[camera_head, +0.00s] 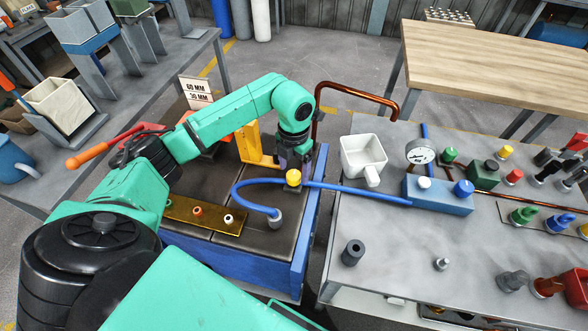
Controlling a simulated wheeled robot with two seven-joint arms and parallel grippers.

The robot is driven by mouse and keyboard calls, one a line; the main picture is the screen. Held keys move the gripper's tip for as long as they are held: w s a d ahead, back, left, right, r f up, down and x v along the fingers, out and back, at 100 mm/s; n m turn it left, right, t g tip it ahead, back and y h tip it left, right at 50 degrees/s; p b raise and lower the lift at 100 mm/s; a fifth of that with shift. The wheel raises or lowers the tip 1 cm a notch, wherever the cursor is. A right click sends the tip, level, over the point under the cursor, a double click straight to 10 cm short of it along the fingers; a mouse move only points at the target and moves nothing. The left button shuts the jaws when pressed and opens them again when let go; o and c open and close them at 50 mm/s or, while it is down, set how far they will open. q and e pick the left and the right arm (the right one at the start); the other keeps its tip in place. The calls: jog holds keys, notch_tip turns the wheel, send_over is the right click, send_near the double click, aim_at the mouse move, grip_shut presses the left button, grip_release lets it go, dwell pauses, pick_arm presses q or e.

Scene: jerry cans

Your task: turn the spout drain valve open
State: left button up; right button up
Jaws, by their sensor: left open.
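A small valve with a round yellow knob (293,175) sits on a blue hose (340,187) near the right edge of the dark work surface. It may be the spout drain valve, but no label on it can be read. My left gripper (293,163) hangs down just above and behind the yellow knob, its dark fingers pointing downward. It is open, with nothing visible in it. Its fingertips are small and dark, so I cannot tell whether they touch the knob. My right gripper is not in view.
A bent copper pipe (352,90) rises behind the gripper. A yellow post (250,143) stands left of it. To the right, a grey bench (400,262) holds a white scoop (363,157), a gauge (419,151) and a blue block (436,196). An orange-handled lever (92,153) lies left.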

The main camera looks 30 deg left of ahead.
pick_arm(q)
jog(key=shift+f, duration=0.8)
grip_shut()
